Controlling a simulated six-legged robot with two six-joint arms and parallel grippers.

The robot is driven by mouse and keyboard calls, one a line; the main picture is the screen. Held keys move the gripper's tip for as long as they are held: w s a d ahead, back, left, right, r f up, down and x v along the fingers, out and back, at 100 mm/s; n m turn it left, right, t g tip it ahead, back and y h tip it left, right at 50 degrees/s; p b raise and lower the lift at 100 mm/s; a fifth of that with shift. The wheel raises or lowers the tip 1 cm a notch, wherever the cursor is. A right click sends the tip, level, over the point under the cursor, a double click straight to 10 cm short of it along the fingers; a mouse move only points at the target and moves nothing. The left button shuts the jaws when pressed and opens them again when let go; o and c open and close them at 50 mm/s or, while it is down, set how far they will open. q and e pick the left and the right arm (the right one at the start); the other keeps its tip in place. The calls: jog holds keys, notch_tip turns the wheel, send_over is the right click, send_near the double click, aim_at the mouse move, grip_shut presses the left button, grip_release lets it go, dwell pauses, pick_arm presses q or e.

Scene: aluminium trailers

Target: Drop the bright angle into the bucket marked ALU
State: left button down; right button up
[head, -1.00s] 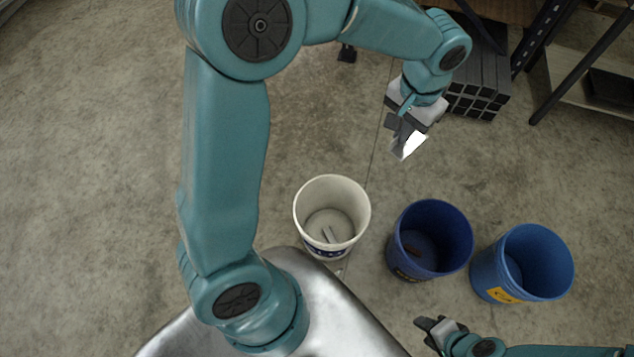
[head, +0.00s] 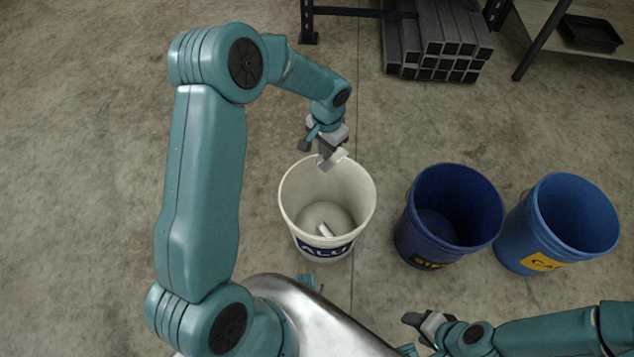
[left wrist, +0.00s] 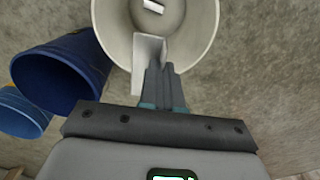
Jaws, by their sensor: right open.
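The bright angle (head: 333,159) is a short pale metal piece held in my left gripper (head: 326,151). The gripper is shut on it, above the far part of the white bucket's mouth. The white bucket (head: 300,222) has a blue label reading ALU, and a small pale piece (head: 325,229) lies on its floor. In the left wrist view, the closed fingers (left wrist: 160,72) hold the angle (left wrist: 148,50) over the near rim of the white bucket (left wrist: 205,30). My right gripper (head: 426,319) is open and empty at the bottom, in front of the blue buckets.
A dark blue bucket (head: 411,232) with a partly readable label, STE, stands right of the white one. A lighter blue bucket (head: 515,235) with a yellow label stands farther right. Dark square tubes (head: 435,45) are stacked at the back. The concrete floor left is clear.

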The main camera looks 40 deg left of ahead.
pick_arm(q)
jog(key=f+b, duration=0.1)
jog(key=f, duration=0.2)
jog(key=a+f+b, duration=0.1)
jog(key=f, duration=0.1)
jog(key=f+b, duration=0.1)
jog(key=f, duration=0.2)
jog(key=shift+s+a+f, duration=0.2)
jog(key=shift+a+f, duration=0.1)
jog(key=shift+a, duration=0.1)
notch_tip(320, 180, down, 6)
jog(key=b, duration=0.4)
jog(key=shift+r, duration=0.2)
pick_arm(e)
notch_tip(320, 180, down, 9)
jog(key=shift+d, duration=0.15)
pick_arm(q)
jog(key=c, duration=1.3)
grip_release()
jog(key=shift+o, duration=0.2)
notch_tip(320, 180, up, 16)
jog(key=p, duration=0.5)
jog(key=shift+r, duration=0.15)
pick_arm(e)
notch_tip(320, 180, up, 5)
jog(key=shift+f, duration=0.1)
